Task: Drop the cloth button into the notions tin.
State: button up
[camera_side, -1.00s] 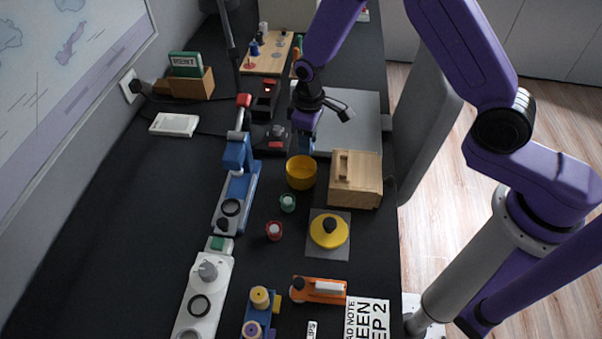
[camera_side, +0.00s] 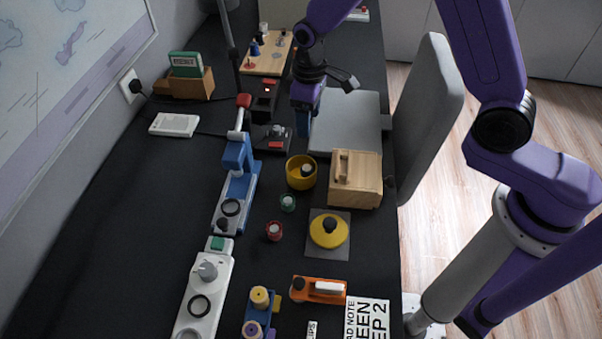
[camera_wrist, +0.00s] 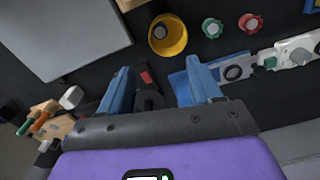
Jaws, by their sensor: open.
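The yellow open tin (camera_side: 291,178), apparently the notions tin, stands on the dark desk left of a wooden box. A small round dark-and-pale piece (camera_side: 307,170), apparently the cloth button, lies inside it. In the wrist view the tin (camera_wrist: 180,42) is at the top centre with the dark piece (camera_wrist: 161,31) inside. My gripper (camera_side: 303,132) is behind the tin and above the desk, clear of it. In the wrist view its blue fingers (camera_wrist: 160,82) are spread apart with nothing held between them.
A yellow lid (camera_side: 343,238) with a dark knob lies on a grey mat in front. The wooden box (camera_side: 356,190) is right of the tin. Green (camera_side: 288,203) and red (camera_side: 274,231) small pots stand in front. A grey flat panel (camera_side: 360,115) lies behind the box.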

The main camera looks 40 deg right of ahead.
notch_tip(320, 180, up, 10)
dwell(0.4)
jog(key=shift+s+r, duration=0.15)
jog(key=s+d+n, duration=0.3)
jog(key=s+d, duration=0.2)
jog(key=s, duration=0.9)
jog(key=s+d+r+n, duration=0.1)
jog(key=s+d, duration=0.3)
jog(key=s, duration=1.1)
jog(key=shift+s+d+r+n, duration=0.15)
jog(key=shift+d+r+n, duration=0.2)
jog(key=shift+n, duration=0.55)
